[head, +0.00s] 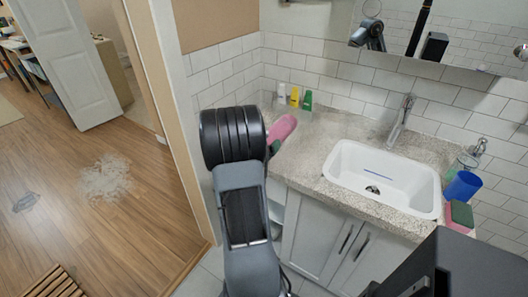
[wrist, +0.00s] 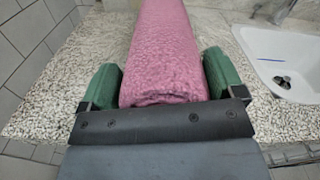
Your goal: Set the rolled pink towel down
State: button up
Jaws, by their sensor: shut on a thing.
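The rolled pink towel (wrist: 163,50) lies lengthwise between the two green finger pads of my gripper (wrist: 162,85) in the wrist view. My gripper is shut on its near end. In the head view the towel (head: 283,128) shows beyond my dark arm, above or at the left part of the speckled counter (head: 318,125). My arm hides part of it and most of the gripper. I cannot tell whether the towel's underside touches the counter.
A white sink (head: 345,165) is set in the counter to the right. Small white, yellow and green bottles (head: 294,97) stand by the back wall. A blue cup (head: 463,187) and a green and pink sponge (head: 460,214) are at the right end. Counter between bottles and sink is clear.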

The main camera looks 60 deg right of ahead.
jog(key=shift+w+d+f, duration=0.1)
jog(key=shift+w+f, duration=0.05)
jog(key=shift+f, duration=0.8)
jog(key=shift+w+d+f, duration=0.1)
jog(key=shift+w+f, duration=0.05)
jog(key=shift+f, duration=0.8)
jog(key=shift+f+b, duration=0.15)
jog(key=shift+b, duration=0.2)
jog(key=o, duration=0.8)
